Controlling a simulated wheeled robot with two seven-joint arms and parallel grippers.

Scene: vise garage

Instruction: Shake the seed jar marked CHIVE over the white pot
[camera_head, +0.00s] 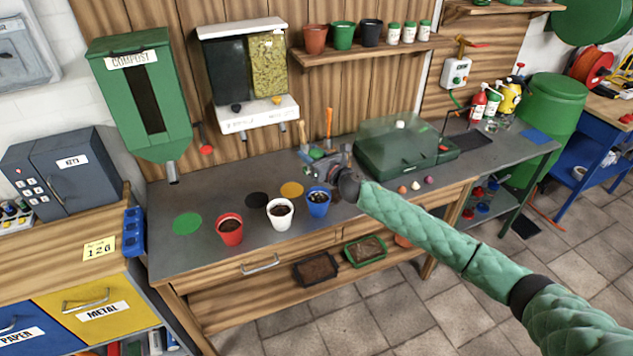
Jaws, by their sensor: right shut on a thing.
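The white pot (280,213) stands on the grey bench top, filled with dark soil, between a red pot (230,229) and a blue pot (318,202). My right gripper (322,160) is behind and above the blue pot, to the right of the white pot. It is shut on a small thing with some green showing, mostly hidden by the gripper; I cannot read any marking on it. Three white seed jars with green lids (409,32) stand on the wall shelf; their labels are too small to read. My left gripper is not in view.
A green propagator with a clear lid (405,148) stands right of the gripper. A green compost dispenser (140,95) and a two-part wall dispenser (247,75) hang behind the bench. An orange-handled tool (329,121) stands behind the gripper. Green, black and yellow discs mark the bench.

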